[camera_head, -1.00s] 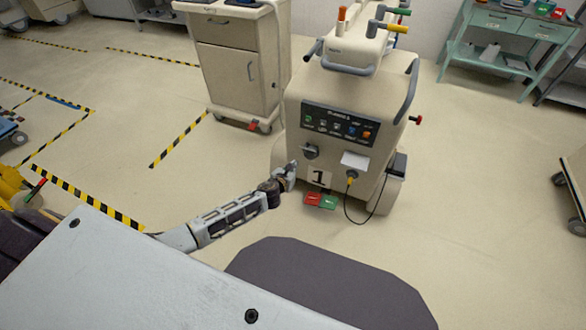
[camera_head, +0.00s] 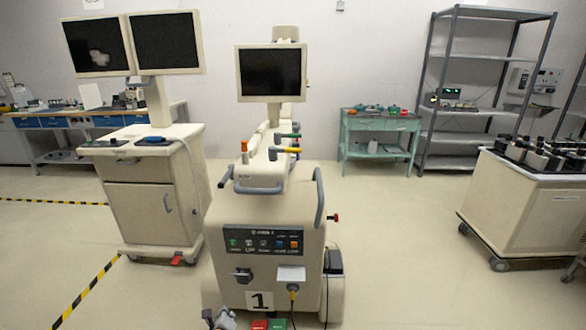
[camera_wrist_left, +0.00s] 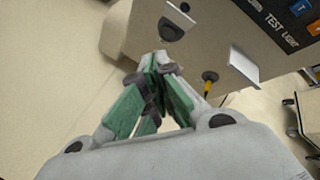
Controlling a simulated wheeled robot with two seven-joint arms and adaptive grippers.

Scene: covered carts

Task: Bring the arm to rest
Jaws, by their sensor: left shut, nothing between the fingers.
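My left gripper (camera_head: 222,318) shows only as a small part at the bottom edge of the head view, low in front of the beige machine (camera_head: 262,215) with the number 1 plate. In the left wrist view my left gripper (camera_wrist_left: 155,62) has its green-padded fingers together, with nothing held. I cannot tell the exact gap to the front. The rest of my left arm is out of the head view. My right gripper is not in view.
A beige cabinet cart (camera_head: 150,190) with two monitors stands left of the machine. A green table (camera_head: 380,124) and a grey shelf rack (camera_head: 428,90) stand along the back wall. Another cart (camera_head: 515,205) is at the right. Floor between is clear.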

